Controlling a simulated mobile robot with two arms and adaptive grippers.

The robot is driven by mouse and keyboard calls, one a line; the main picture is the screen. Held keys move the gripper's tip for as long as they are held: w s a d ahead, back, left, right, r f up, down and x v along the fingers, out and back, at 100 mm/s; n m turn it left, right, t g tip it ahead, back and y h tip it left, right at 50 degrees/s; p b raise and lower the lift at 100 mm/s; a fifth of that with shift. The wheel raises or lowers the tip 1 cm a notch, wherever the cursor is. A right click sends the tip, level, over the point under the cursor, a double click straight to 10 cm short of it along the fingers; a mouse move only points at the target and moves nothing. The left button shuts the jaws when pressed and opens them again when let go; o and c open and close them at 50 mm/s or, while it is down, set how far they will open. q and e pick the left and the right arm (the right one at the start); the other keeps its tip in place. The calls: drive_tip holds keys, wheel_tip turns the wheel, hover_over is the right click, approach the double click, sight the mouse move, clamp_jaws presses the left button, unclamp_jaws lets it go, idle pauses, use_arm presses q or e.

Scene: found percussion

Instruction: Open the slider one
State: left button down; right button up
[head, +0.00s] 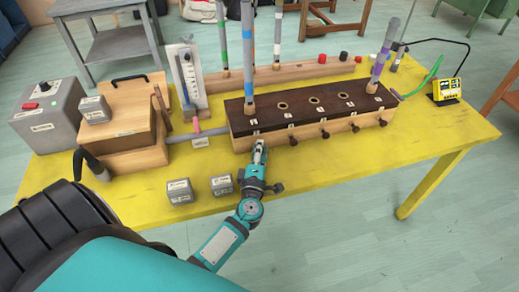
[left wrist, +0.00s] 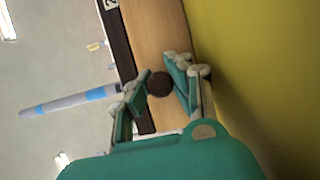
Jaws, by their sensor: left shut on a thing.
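A long wooden box (head: 340,127) with a dark top stands on the yellow table, with round slider knobs along its front. My left gripper (head: 259,148) is at the leftmost position of that front, which is slider one, and hides its knob in the head view. In the left wrist view the dark round knob of slider one (left wrist: 159,83) sits between the two fingers of the left gripper (left wrist: 160,86), which is shut on it. Other knobs, such as the second one (head: 293,140), show to the right. My right gripper is out of view.
Striped tubes, such as a blue-banded one (head: 247,60), rise from holes in the dark top. Two small grey blocks (head: 180,192) (head: 221,185) lie left of my arm. A wooden bellows-like box (head: 125,125) stands left. The table's yellow front right (head: 400,160) is clear.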

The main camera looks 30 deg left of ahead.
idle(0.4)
use_arm(q)
drive_tip(key=shift+s+d+f+p, duration=0.1)
drive_tip(key=shift+s+d+p, duration=0.2)
drive_tip(key=shift+s+d, duration=0.75)
drive_tip(key=c, duration=1.4)
unclamp_jaws()
drive_tip(key=shift+d, duration=0.1)
drive_tip(key=v, duration=1.2)
